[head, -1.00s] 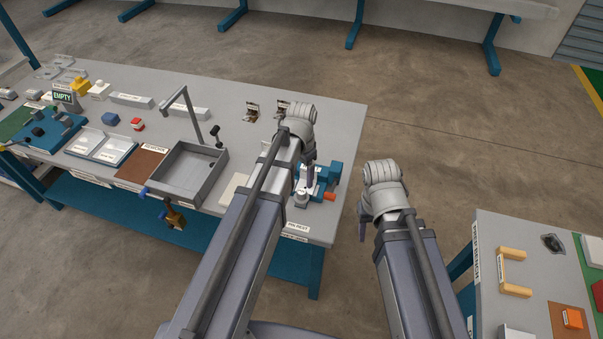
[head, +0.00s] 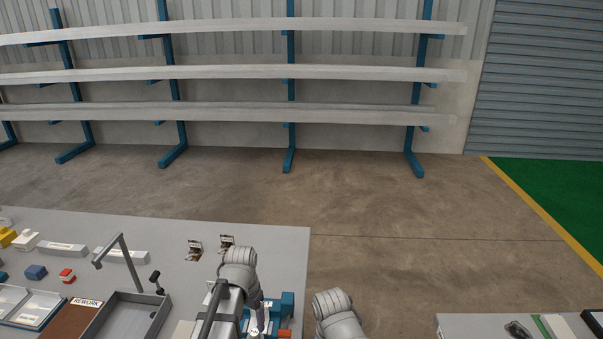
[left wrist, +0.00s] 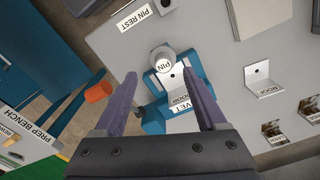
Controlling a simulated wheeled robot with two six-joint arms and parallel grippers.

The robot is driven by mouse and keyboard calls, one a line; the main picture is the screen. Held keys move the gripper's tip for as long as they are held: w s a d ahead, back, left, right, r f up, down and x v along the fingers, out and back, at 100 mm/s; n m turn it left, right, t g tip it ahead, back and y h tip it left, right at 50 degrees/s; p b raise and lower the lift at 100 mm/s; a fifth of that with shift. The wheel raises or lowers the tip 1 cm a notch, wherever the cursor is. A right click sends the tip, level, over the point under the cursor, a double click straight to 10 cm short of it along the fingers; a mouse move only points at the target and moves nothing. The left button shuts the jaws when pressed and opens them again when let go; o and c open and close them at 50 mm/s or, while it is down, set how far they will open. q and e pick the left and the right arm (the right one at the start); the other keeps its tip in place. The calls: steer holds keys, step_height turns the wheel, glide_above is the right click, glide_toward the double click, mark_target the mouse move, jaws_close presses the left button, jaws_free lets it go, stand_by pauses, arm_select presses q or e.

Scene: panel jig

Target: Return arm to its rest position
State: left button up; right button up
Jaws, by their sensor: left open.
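My left arm (head: 238,275) reaches over the right end of the grey bench in the head view. My left gripper (head: 258,316) points down there above a blue fixture (head: 286,304). In the left wrist view the left gripper (left wrist: 160,76) is open, its two fingers apart with nothing held between them.
On the bench (head: 200,226) are a grey tray (head: 160,310), a bent post (head: 122,255) and small metal brackets (head: 195,250). Another table (head: 470,325) is at lower right. Open floor (head: 380,235) lies between and behind them, before a rack (head: 290,75).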

arm_select(q)
steer(key=s+n, duration=0.5)
steer(key=s, duration=0.2)
steer(key=s+d+m+y, duration=0.1)
steer(key=s+d+m, duration=0.2)
steer(key=d, duration=0.7)
steer(key=s, duration=0.2)
steer(key=shift+s+d+m, duration=0.3)
steer(key=shift+s, duration=0.1)
steer(key=shift+r, duration=0.1)
stand_by(0.4)
